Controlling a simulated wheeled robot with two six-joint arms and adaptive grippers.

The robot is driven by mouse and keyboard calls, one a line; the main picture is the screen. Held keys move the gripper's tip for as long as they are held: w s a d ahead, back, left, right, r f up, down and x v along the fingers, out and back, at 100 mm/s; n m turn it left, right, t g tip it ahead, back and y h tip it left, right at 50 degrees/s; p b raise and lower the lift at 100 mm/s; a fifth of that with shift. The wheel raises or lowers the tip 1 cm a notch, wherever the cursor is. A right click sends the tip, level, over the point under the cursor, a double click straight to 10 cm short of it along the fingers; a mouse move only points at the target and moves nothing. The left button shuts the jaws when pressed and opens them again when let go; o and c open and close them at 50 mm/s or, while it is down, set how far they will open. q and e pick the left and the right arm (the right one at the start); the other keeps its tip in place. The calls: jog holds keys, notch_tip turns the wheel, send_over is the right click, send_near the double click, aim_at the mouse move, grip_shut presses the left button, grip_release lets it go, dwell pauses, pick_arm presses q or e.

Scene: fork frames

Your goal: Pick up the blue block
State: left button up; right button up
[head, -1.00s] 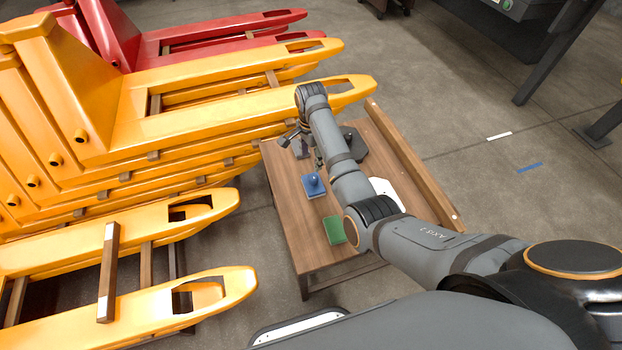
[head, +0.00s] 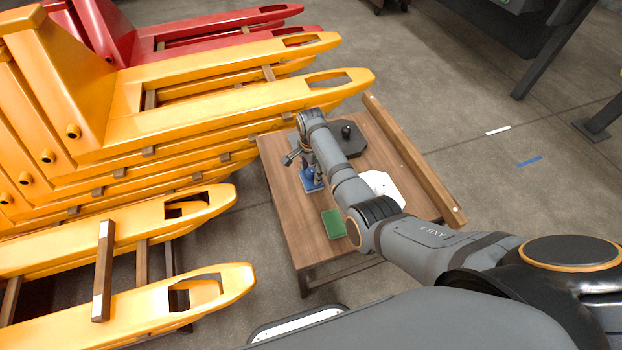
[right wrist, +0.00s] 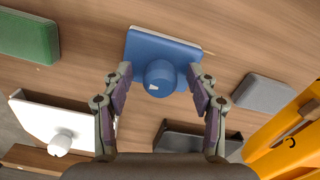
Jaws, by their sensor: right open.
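The blue block (head: 311,183) is a flat piece with a round knob on top, lying on the wooden table (head: 283,205). It also shows in the right wrist view (right wrist: 175,47), with its knob between my fingers. My right gripper (right wrist: 161,76) is open, one finger on each side of the knob, with gaps on both sides. In the head view my right gripper (head: 305,162) is over the blue block and partly hides it. I cannot tell its exact height above the block. My left gripper is not in view.
A green block (head: 333,223), a white block (head: 382,188) and a black block (head: 350,144) are on the table. A grey block (right wrist: 266,93) lies beside the blue one in the wrist view. A wooden rail (head: 415,160) edges the table. Yellow pallet forks (head: 200,145) stand close to its left.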

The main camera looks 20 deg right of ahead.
aim_at(311, 169)
jog(key=shift+c, duration=0.2)
grip_shut()
jog(key=shift+r, duration=0.15)
notch_tip(311, 169, up, 10)
jog(key=shift+f+p, duration=0.1)
jog(key=shift+p, duration=1.15)
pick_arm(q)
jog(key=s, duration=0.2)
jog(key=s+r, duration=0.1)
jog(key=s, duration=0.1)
pick_arm(e)
jog(key=c, duration=0.7)
grip_release()
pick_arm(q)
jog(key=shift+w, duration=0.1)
pick_arm(e)
grip_shut()
